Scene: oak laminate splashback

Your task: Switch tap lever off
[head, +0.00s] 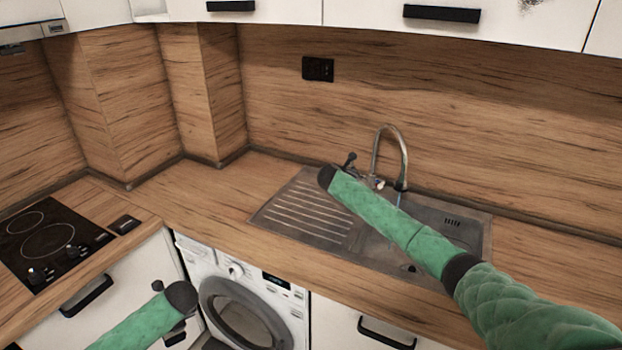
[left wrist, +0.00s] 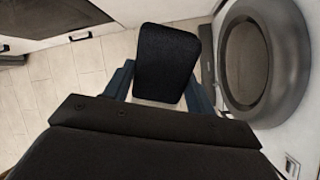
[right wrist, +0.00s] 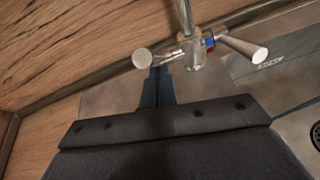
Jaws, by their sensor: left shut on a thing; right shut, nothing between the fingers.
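The chrome tap (head: 388,150) rises at the back of the sink. In the right wrist view its base (right wrist: 195,55) has a lever on each side: the left lever (right wrist: 142,58) ends in a round face, and the right lever (right wrist: 245,48) points right. A thin pale-blue streak (head: 398,199) shows below the spout. My right gripper (right wrist: 158,80) is shut and empty, its fingertips right by the left lever; I cannot tell if they touch. My left gripper (left wrist: 160,85) is low by the cabinet fronts, shut on a dark rounded block (left wrist: 165,50).
A steel sink (head: 290,215) with a ribbed drainer is set into the wooden worktop (head: 200,205). A washing machine (head: 240,300) stands below, close to my left gripper. A black hob (head: 45,245) lies at the left. The wooden splashback (head: 450,110) is close behind the tap.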

